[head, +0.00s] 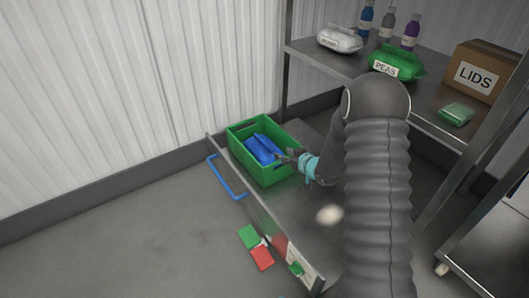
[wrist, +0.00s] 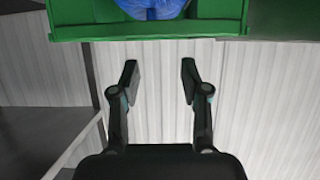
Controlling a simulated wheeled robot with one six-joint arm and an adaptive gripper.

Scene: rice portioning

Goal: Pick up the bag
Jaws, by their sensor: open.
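A blue bag (head: 263,149) lies inside a green crate (head: 240,127). The crate stands on a grey surface beside the wall. In the wrist view the bag (wrist: 152,8) shows at the top edge, partly cut off, behind the green wall of the crate (wrist: 150,32). My gripper (head: 282,156) is at the crate's right side, close to the bag. In the wrist view my gripper (wrist: 160,77) has its two fingers apart with nothing between them. Whether a fingertip touches the bag or the crate cannot be told.
A shelf at the back right holds a white bag (head: 339,40), a green PEAS bag (head: 397,65), several bottles (head: 388,26), a LIDS box (head: 480,72) and a small green packet (head: 456,114). Green and red cards (head: 262,257) lie front left of the surface. Left floor is clear.

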